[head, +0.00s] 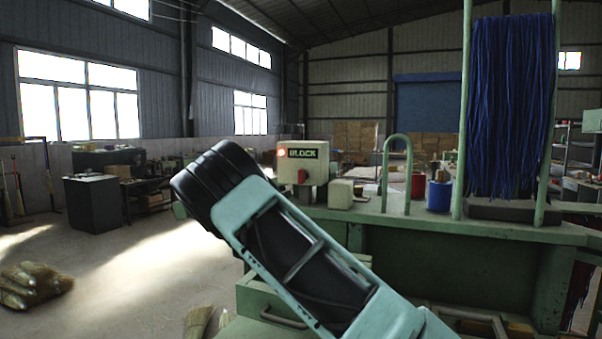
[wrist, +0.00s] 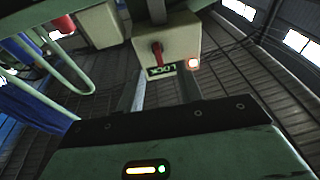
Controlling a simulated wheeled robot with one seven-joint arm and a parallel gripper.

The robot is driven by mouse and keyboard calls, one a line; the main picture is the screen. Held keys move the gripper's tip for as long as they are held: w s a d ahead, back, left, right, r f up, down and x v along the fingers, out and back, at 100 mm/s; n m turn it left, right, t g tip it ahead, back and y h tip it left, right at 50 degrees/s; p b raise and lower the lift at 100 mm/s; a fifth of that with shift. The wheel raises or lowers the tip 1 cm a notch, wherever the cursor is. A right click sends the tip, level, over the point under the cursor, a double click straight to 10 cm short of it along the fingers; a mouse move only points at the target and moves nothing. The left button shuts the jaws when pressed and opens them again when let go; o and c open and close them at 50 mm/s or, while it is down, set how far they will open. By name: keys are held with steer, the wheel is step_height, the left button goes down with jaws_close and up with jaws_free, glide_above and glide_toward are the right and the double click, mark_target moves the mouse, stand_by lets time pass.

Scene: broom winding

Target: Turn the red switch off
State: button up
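In the head view my gripper is hidden.
A small beige box (head: 340,194), a green hooped bar (head: 397,150) and a blue spool (head: 439,194) stand to the right of the control box. Blue bristles (head: 510,105) hang farther right. Open floor (head: 130,270) lies at the left.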

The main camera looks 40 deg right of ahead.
mark_target(300, 172)
steer(key=w+d+r+h+p, duration=0.1)
steer(key=w+d+r+p, duration=0.1)
steer(key=d+r, duration=0.1)
steer(key=w+d+r+p, duration=0.1)
steer(key=d+r+p, duration=0.2)
steer(key=d, duration=0.2)
steer(key=w+d+r+m+g+h+p, duration=0.1)
steer(key=w+d+r+p, duration=0.1)
steer(key=d, duration=0.3)
steer(key=shift+w+r+h+p, duration=0.3)
steer(key=shift+r+p, duration=0.1)
steer(key=shift+r, duration=0.1)
steer(key=shift+x, duration=0.75)
steer(key=shift+f, duration=0.15)
jaws_close()
